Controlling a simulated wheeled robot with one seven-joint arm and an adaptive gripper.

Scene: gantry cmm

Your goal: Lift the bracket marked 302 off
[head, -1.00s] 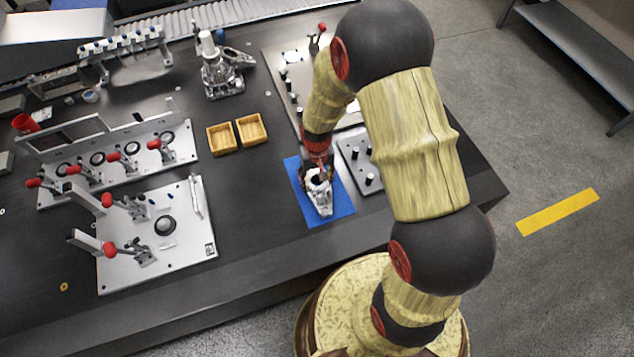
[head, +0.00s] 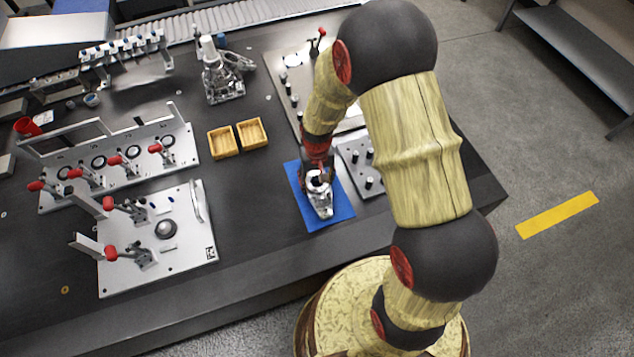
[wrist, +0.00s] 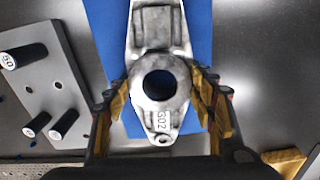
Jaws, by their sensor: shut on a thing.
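The grey metal bracket marked 302 (wrist: 160,30) lies over a blue mat (head: 342,207), and its white 302 label shows in the wrist view. It also shows in the head view (head: 321,203), near the table's front edge. My gripper (wrist: 162,92) is shut on the bracket, with its yellowish finger pads on either side of the round bored end. In the head view my gripper (head: 317,174) is at the bracket's far end, partly hidden by my wrist. I cannot tell whether the bracket touches the mat.
A grey plate with black pegs (wrist: 45,90) stands close beside the mat. Two empty wooden trays (head: 222,141) lie to the left. Clamp fixtures with red-tipped levers (head: 165,240) fill the left side. A larger peg plate (head: 284,75) is behind my arm.

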